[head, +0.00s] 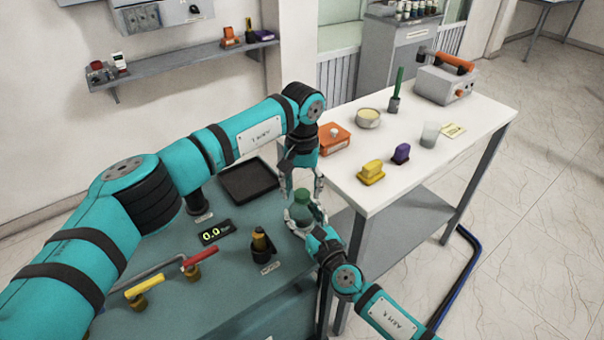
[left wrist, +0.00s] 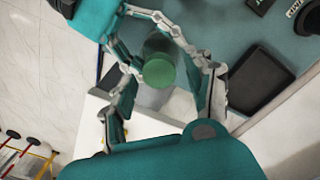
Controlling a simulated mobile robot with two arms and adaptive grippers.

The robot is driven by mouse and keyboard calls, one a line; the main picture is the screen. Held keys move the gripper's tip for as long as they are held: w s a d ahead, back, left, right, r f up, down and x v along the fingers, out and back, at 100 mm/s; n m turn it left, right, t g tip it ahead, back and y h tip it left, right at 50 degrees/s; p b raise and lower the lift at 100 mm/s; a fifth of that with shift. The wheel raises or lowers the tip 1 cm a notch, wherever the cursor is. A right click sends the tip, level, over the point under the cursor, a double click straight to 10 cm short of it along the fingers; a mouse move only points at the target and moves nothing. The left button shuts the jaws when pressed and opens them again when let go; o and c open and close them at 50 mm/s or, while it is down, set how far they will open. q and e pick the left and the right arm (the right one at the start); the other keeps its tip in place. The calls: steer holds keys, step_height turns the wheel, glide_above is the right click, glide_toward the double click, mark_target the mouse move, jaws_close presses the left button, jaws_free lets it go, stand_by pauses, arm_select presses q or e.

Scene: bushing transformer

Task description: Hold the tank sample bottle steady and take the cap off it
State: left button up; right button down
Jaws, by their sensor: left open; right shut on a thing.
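The sample bottle (head: 299,214) stands upright near the right edge of the teal bench, with its green cap (head: 302,195) on top. In the left wrist view the round cap (left wrist: 159,71) hides most of the bottle. My right gripper (head: 304,222) is shut around the bottle's body from the front right. My left gripper (head: 303,186) points down from above and is open, its fingers apart on either side of the cap. In the left wrist view a gap shows between the cap and the fingers.
A black tray (head: 249,181) lies behind on the bench. A white table (head: 432,178) with several items adjoins on the right.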

arm_select(q)
steer(key=shift+f, duration=0.6)
